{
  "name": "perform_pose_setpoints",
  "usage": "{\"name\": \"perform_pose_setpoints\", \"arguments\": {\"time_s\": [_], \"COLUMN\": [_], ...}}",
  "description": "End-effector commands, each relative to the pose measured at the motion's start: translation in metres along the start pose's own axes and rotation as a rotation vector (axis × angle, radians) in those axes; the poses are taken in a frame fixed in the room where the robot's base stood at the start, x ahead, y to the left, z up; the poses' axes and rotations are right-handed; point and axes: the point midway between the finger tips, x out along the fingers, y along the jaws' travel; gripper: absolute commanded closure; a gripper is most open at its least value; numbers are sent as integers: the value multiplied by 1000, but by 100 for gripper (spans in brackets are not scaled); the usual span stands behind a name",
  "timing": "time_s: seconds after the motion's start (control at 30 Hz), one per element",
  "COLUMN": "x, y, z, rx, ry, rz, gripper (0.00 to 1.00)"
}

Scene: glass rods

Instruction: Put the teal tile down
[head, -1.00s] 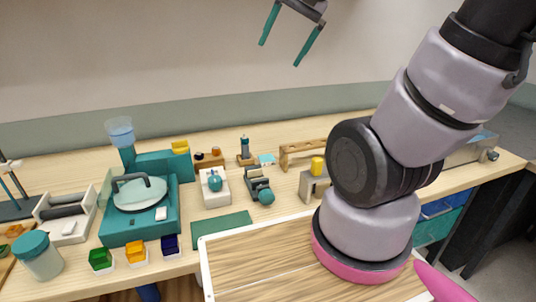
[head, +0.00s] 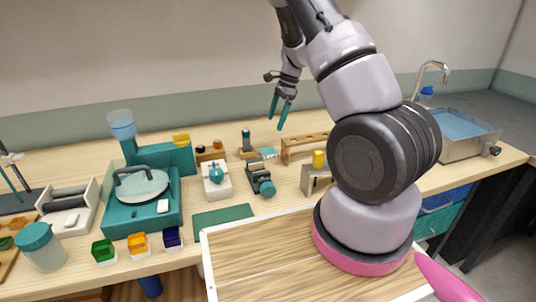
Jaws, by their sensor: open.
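A small light-teal square (head: 268,153), which looks like the teal tile, lies on the bench left of the wooden rack. It is small here, so I cannot tell its exact form or what it rests on. My gripper (head: 276,122) has teal fingers that point down and stand apart, with nothing visible between them.
A wooden rack (head: 304,147), a teal-and-black device (head: 260,180) and a small block with a yellow knob (head: 316,178) stand nearby. A flat green mat (head: 222,216) lies in front. A large teal machine (head: 140,205) stands left; a sink (head: 462,133) is right.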

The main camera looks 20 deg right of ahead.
Motion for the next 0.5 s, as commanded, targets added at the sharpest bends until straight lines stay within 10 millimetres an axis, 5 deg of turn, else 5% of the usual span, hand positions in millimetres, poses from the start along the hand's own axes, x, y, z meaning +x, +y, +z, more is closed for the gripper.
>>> {"name": "perform_pose_setpoints", "arguments": {"time_s": [0.5], "x": [70], "y": [-4], "z": [-16], "rx": [46], "ry": [27], "rz": [22], "gripper": [0]}}
